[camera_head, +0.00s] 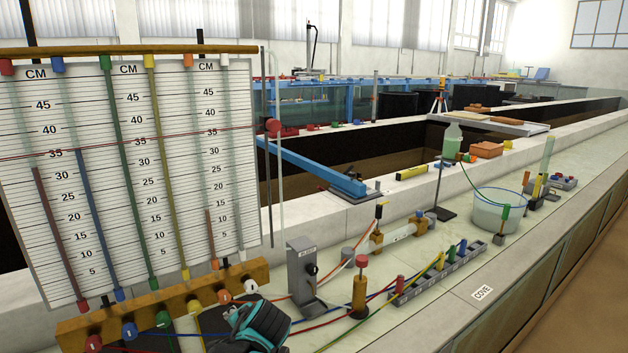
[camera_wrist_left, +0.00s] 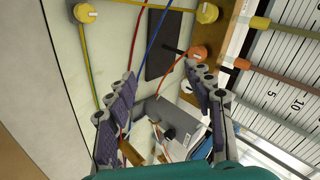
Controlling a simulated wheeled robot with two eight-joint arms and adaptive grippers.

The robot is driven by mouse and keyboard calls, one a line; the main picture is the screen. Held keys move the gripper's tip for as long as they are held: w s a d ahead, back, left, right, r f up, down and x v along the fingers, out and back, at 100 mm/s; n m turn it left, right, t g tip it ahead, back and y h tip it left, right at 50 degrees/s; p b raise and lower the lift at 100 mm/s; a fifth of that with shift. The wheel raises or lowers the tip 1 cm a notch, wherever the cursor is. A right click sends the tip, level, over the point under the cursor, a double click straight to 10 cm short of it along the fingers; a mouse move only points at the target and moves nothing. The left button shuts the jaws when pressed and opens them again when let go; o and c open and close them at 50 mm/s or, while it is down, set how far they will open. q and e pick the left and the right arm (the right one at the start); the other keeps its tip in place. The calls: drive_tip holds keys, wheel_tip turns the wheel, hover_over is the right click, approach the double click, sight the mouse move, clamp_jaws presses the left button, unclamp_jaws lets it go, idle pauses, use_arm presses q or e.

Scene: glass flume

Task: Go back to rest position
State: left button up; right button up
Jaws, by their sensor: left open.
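My left gripper (camera_head: 248,325) shows as a teal and black body at the bottom of the head view, in front of the manometer board's wooden base. In the left wrist view its two purple-padded fingers (camera_wrist_left: 162,88) are spread apart, with nothing held between them. A grey box with a black knob (camera_wrist_left: 172,122) lies beyond and between the fingers; it also stands on the counter in the head view (camera_head: 302,272), just right of the gripper. My right gripper is in neither view.
The manometer board (camera_head: 130,170) with coloured tubes stands at left, close to the gripper. Red, blue and yellow hoses run over the counter to a grey manifold (camera_head: 440,272). A clear bucket (camera_head: 495,215) stands farther right. Bare counter (camera_head: 425,325) lies at front right.

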use_arm(q)
drive_tip(key=s+f+n+h, duration=0.2)
drive_tip(key=s+f+n, duration=0.1)
drive_tip(key=s, duration=0.7)
drive_tip(key=s+f+n+h, duration=0.2)
drive_tip(key=s+f+n, duration=0.1)
drive_tip(key=s, duration=0.8)
drive_tip(key=shift+s+a+f+n+g+h, duration=0.3)
drive_tip(key=shift+f+n+h, duration=0.1)
drive_tip(key=shift+n, duration=0.4)
